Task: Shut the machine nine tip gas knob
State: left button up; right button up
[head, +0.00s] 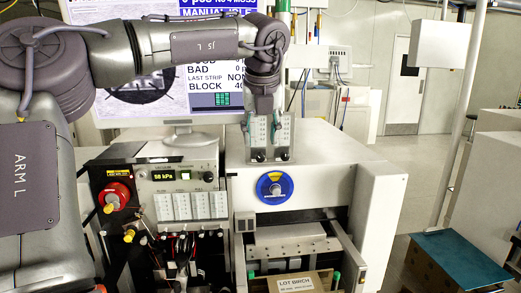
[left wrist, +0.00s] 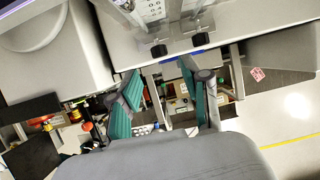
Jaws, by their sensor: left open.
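Two clear flow meters with scales stand side by side on top of the white machine (head: 310,150). Each has a black knob at its foot: the left knob (head: 260,157) and the right knob (head: 284,157). In the left wrist view the two knobs also show, one at left (left wrist: 158,51) and one at right (left wrist: 200,45). I cannot read which is the tip gas knob. My left gripper (head: 263,125) points down in front of the flow meters and partly covers them. Its teal-padded fingers (left wrist: 160,72) are apart and empty, with the knobs beyond the tips. My right gripper is out of view.
A monitor (head: 225,60) stands behind my left arm. A blue round dial (head: 274,187) is on the machine front, above a LOT BIRCH box (head: 297,283).

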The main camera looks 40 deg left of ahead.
aim_at(261, 157)
pick_arm(q)
jog(key=shift+p+x, duration=0.45)
jog(key=shift+x, duration=2.25)
jog(key=shift+d, duration=0.1)
grip_shut()
